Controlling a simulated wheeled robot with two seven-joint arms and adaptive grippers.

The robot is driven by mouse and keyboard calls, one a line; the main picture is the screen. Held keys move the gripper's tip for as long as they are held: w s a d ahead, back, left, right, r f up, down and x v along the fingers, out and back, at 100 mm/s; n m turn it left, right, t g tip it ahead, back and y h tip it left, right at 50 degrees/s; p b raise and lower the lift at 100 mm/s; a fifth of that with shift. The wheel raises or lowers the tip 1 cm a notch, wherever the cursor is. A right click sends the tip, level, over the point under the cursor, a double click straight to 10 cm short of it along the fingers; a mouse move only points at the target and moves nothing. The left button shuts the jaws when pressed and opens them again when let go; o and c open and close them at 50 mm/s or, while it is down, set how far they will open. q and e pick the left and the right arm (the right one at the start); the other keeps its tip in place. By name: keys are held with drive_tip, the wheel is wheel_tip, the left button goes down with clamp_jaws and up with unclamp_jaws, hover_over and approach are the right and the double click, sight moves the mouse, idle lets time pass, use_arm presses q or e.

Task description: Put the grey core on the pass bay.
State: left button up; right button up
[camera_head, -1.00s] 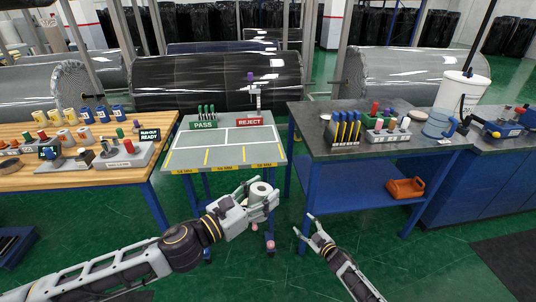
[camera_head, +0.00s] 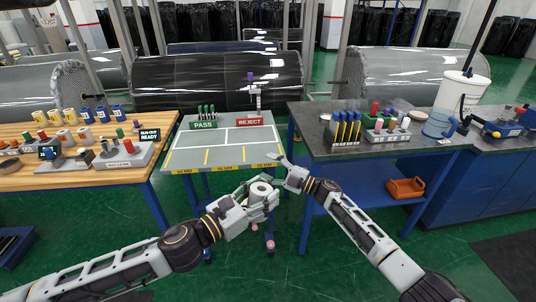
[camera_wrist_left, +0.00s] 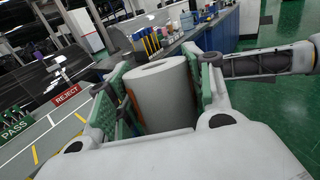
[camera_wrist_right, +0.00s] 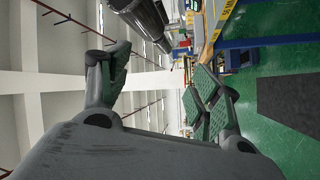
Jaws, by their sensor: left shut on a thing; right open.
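The grey core (camera_head: 261,189) is a short pale tube with a hole in its top. My left gripper (camera_head: 262,197) is shut on it and holds it in front of the inspection table, below the table's front edge. In the left wrist view the core (camera_wrist_left: 163,97) stands between the two green-padded fingers. My right gripper (camera_head: 285,170) is open and empty, just right of and above the core, near the table's front right corner. Its spread fingers show in the right wrist view (camera_wrist_right: 155,90). The pass bay lies by the green PASS sign (camera_head: 204,125) on the left of the grey table (camera_head: 222,158).
The red REJECT sign (camera_head: 250,122) stands at the table's back right. A wooden bench (camera_head: 60,178) with rolls and a holder is at left. A dark-topped bench (camera_head: 340,150) with markers and an orange bin (camera_head: 405,188) below is at right. The grey tabletop's marked bays look empty.

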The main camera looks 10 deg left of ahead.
drive_tip(key=s+a+r+n+g, duration=0.65)
drive_tip(key=r+n+g, duration=0.25)
drive_tip(key=r, duration=0.2)
wheel_tip(320, 180, up, 8)
drive_tip(key=n+h, duration=1)
drive_tip(key=h, duration=0.6)
hover_over(262, 188)
drive_tip(key=w, duration=0.2)
drive_tip(key=shift+s+a+r, duration=0.15)
drive_tip(key=shift+r, duration=0.05)
drive_tip(key=shift+d+r+h, duration=0.35)
drive_tip(key=shift+d+h, duration=0.35)
drive_tip(key=shift+d, duration=0.15)
drive_tip(key=shift+f, duration=0.15)
drive_tip(key=shift+x, duration=5.9)
